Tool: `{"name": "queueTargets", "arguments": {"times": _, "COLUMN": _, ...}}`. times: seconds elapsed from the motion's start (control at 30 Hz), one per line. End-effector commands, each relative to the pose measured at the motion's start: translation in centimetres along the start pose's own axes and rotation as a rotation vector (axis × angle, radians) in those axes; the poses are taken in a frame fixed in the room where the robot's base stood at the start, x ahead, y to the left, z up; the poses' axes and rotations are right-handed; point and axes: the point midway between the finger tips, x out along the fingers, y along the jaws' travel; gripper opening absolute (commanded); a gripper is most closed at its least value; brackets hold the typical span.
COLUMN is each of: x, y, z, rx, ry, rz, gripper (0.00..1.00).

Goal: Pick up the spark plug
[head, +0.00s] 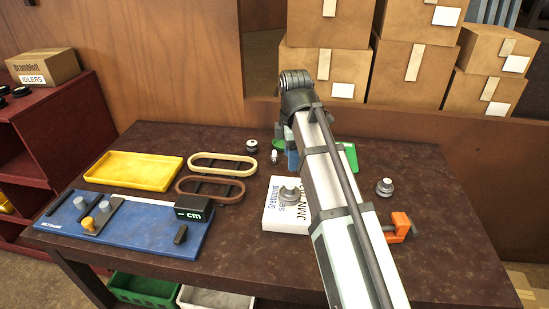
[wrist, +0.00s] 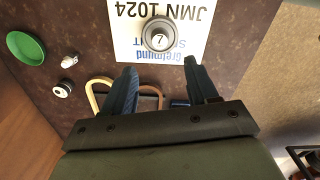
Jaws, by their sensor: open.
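The spark plug looks to be the small pale piece (head: 274,157) on the table, just left of my gripper in the head view. In the wrist view it is a small piece (wrist: 72,58) left of my fingers, between a green dish and a dark-and-white spool. It is small, so its details are hard to tell. My gripper (wrist: 160,70) is open, with two blue fingers and nothing held between them. In the head view my arm mostly hides it; a bit of blue finger (head: 292,160) shows.
The green dish (wrist: 25,47) and spool (wrist: 62,90) flank the plug. Two looped belts (head: 222,164), a yellow tray (head: 135,170), a blue board (head: 150,238) and an orange clamp (head: 400,225) are around.

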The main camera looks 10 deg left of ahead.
Motion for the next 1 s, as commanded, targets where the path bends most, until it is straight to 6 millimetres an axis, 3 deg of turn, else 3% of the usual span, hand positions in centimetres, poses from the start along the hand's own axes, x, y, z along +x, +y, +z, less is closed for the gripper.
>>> {"name": "queueTargets", "arguments": {"times": 0.33, "x": 0.6, "y": 0.1, "z": -0.1, "rx": -0.001, "ry": -0.001, "rz": -0.010, "gripper": 0.57}}
{"name": "queueTargets", "arguments": {"times": 0.47, "x": 1.8, "y": 1.4, "z": -0.3, "rx": -0.002, "ry": -0.004, "rz": -0.036, "gripper": 0.57}}
{"name": "queueTargets", "arguments": {"times": 0.77, "x": 3.8, "y": 10.5, "z": -1.4, "rx": 0.006, "ry": -0.011, "rz": -0.092, "gripper": 0.57}}
{"name": "queueTargets", "arguments": {"times": 1.0, "x": 4.6, "y": 18.5, "z": -2.4, "rx": 0.168, "ry": -0.017, "rz": -0.084, "gripper": 0.57}}
